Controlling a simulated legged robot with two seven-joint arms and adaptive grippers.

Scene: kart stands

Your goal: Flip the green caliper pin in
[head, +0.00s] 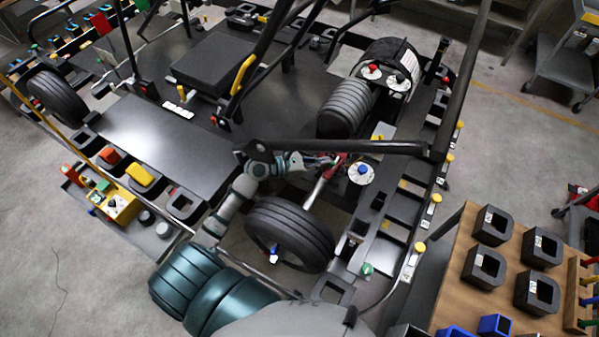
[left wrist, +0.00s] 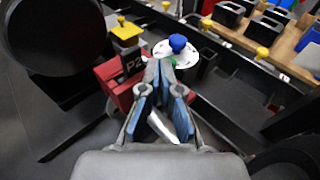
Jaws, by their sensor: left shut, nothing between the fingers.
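My left gripper (head: 318,160) reaches in between the black bars of the kart and is shut and empty. In the left wrist view its blue-padded fingertips (left wrist: 160,66) are close together, beside a red caliper block (left wrist: 122,84) marked P2. A pale disc with a blue knob (left wrist: 178,43) is just beyond the tips; the disc (head: 353,178) also shows in the head view. A green knob (head: 366,268) stands on the kart's side rail. My right gripper is not in view.
A black tyre (head: 290,234) lies close to my left forearm. A thick black bar (head: 345,147) crosses by the gripper. Yellow knobs (head: 419,247) line the side rail. A wooden table (head: 455,290) with black bins stands at the right.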

